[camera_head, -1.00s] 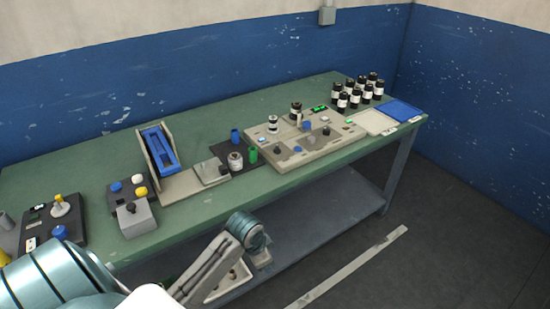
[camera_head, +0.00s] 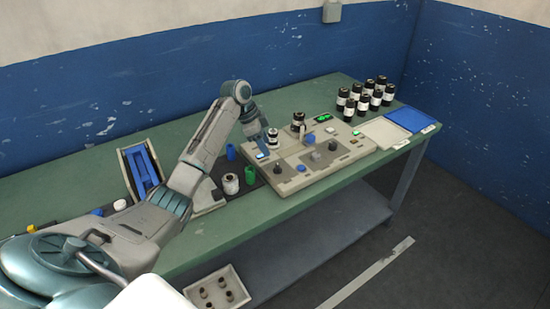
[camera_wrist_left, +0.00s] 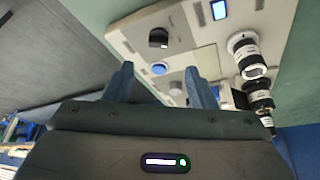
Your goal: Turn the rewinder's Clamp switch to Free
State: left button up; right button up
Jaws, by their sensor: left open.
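My left gripper (camera_head: 264,148) is open and empty above the panel's left back part, near a small lit display. In the left wrist view my open fingers (camera_wrist_left: 160,82) point at the panel, with a dark knob (camera_wrist_left: 158,38) and a blue button (camera_wrist_left: 159,68) beyond them.
A white-and-blue tray pair (camera_head: 411,118) and several dark bottles (camera_head: 363,104) stand at the right. A blue wall runs behind.

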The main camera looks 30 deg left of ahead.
aim_at(277, 166)
pick_arm(q)
jog(key=x, duration=0.2)
jog(key=p+x, duration=0.1)
jog(key=x, duration=0.2)
jog(key=shift+s+d+r, duration=0.1)
jog(key=shift+s+d, duration=0.15)
jog(key=shift+d, duration=0.05)
jog(key=x, duration=0.3)
jog(key=shift+w+a+p, duration=0.15)
jog(key=shift+a+p, duration=0.1)
jog(key=shift+p, duration=0.05)
jog(key=shift+w+d+f, duration=0.1)
jog(key=shift+d+f, duration=0.15)
jog(key=shift+f, duration=0.3)
jog(key=shift+d+f, duration=0.1)
jog(key=shift+f, duration=0.1)
jog(key=shift+c, duration=0.2)
jog(key=c, duration=0.7)
jog(key=shift+c, duration=1.2)
pick_arm(e)
jog(key=s, duration=0.1)
jog(key=s+d+r, duration=0.1)
jog(key=s+r, duration=0.1)
jog(key=shift+s+d, duration=0.1)
jog(key=shift+d, duration=0.15)
